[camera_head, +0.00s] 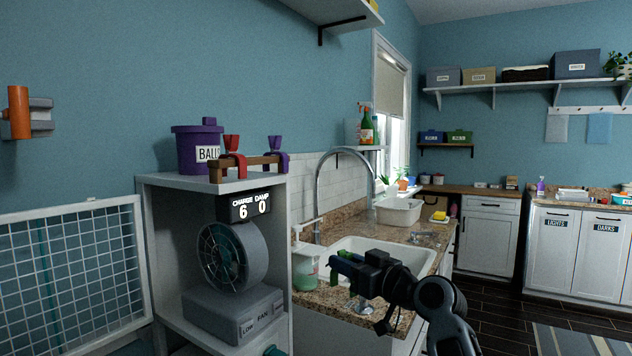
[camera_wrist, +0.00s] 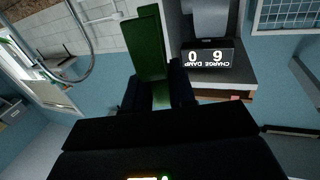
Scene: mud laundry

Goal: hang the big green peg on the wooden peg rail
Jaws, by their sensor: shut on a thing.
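The big green peg (camera_head: 342,263) is held in my gripper (camera_head: 358,261), which is shut on it in front of the sink. In the wrist view the peg (camera_wrist: 149,45) sticks out beyond the two dark fingers of my gripper (camera_wrist: 160,90); the gripped end is partly hidden. The wooden peg rail (camera_head: 219,173) is on top of the white shelf unit, to the left of and higher in the picture than my gripper. A red peg (camera_head: 232,150) and a purple peg (camera_head: 278,163) are on the rail. The green peg is apart from the rail.
A purple tub marked BALLS (camera_head: 193,150) stands beside the rail. The shelf unit (camera_head: 163,252) holds a round fan (camera_head: 252,246) and a CHARGE DAMP display (camera_head: 239,207). A curved faucet (camera_head: 319,196) rises between the rail and the sink (camera_head: 400,254). A soap bottle (camera_head: 305,264) stands near my gripper.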

